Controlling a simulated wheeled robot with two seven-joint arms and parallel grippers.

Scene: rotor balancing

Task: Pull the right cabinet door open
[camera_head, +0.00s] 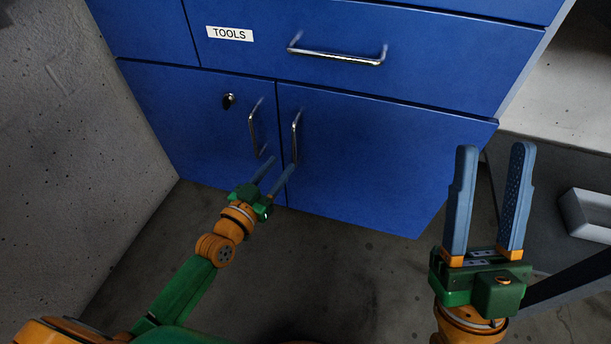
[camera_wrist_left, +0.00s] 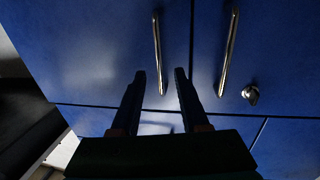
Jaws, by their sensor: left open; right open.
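The right cabinet door (camera_head: 355,160) is a blue panel, flush and closed. Its upright metal handle (camera_head: 297,130) is near its left edge and also shows in the left wrist view (camera_wrist_left: 157,45). My left gripper (camera_head: 282,162) is open at this handle, near its lower end in the head view. In the wrist view the handle lies between the two fingers, and I cannot tell whether they reach around it or touch it. My right gripper (camera_head: 495,148) is open and empty, raised at the right, apart from the cabinet.
The left door (camera_head: 205,125) is closed, with its own handle (camera_head: 252,130) and a lock (camera_head: 229,100) close by. A drawer labelled TOOLS with a horizontal handle (camera_head: 335,56) is above. A concrete wall (camera_head: 60,130) stands at left. Floor in front (camera_head: 340,265) is clear.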

